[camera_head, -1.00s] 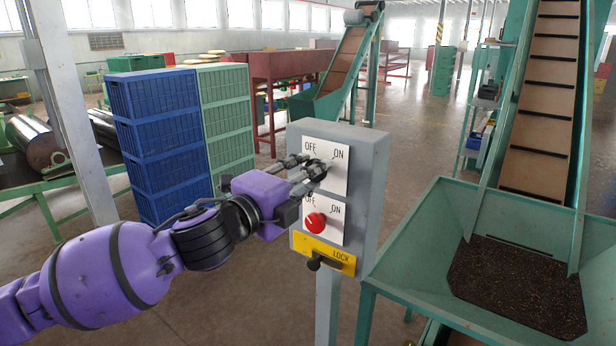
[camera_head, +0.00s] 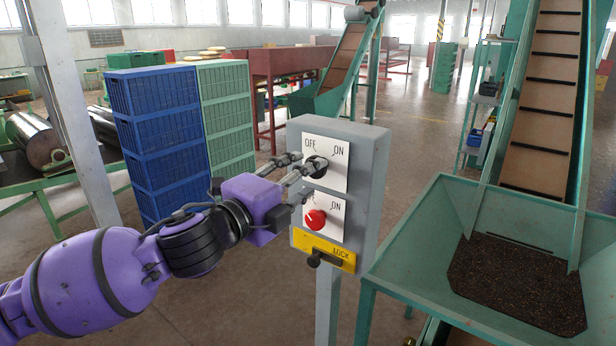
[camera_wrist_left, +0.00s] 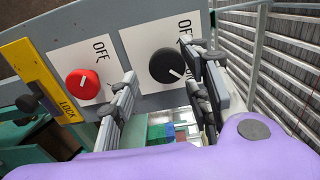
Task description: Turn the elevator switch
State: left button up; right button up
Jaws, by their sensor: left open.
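A grey control box (camera_head: 368,190) on a post carries two rotary knobs, each on a white plate marked OFF and ON. The upper black knob (camera_head: 316,168) has a white pointer mark, seen in the left wrist view on the black knob (camera_wrist_left: 166,66). The lower red knob (camera_head: 315,220) also shows in the left wrist view (camera_wrist_left: 83,84). My left gripper (camera_head: 296,165) is open and empty, just left of and in front of the black knob. Its fingers partly overlap the plate, and contact cannot be told. My right gripper is out of view.
A yellow LOCK plate (camera_head: 322,251) with a black handle sits below the knobs. A green hopper (camera_head: 420,250) with dark grains and a conveyor (camera_head: 540,100) stand right. Blue crates (camera_head: 160,140) and green crates (camera_head: 228,115) are stacked behind my arm.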

pick_arm(q)
jog(key=v, duration=1)
jog(key=shift+s, duration=0.1)
jog(key=w+a+f+n+y, duration=0.25)
jog(key=w+f+n, duration=0.25)
jog(key=f+n, duration=0.4)
jog(key=s+a+f+n+y, duration=0.1)
jog(key=s+a+f+n, duration=0.15)
jog(key=f, duration=0.65)
jog(key=s+a+f+n+y, duration=0.1)
jog(key=a+f+n+y, duration=0.2)
jog(key=f, duration=0.6)
jog(key=s+a+f+n+g+y, duration=0.1)
jog(key=s+f+n, duration=0.2)
jog(key=s+f, duration=0.35)
jog(key=s+a+f+n+g+y, duration=0.1)
jog(key=s+a+f+n, duration=0.15)
jog(key=f, duration=0.75)
jog(key=s+f+n+g+y, duration=0.1)
jog(key=s+f+n, duration=0.1)
jog(key=s+f, duration=0.3)
jog(key=s+f+n+g, duration=0.2)
jog(key=s+f, duration=0.4)
jog(key=s, duration=0.7)
jog(key=shift+s+f+n+g+y, duration=0.15)
jog(key=shift+f+n+g+y, duration=0.2)
jog(key=shift+n, duration=0.15)
jog(key=shift+r, duration=0.1)
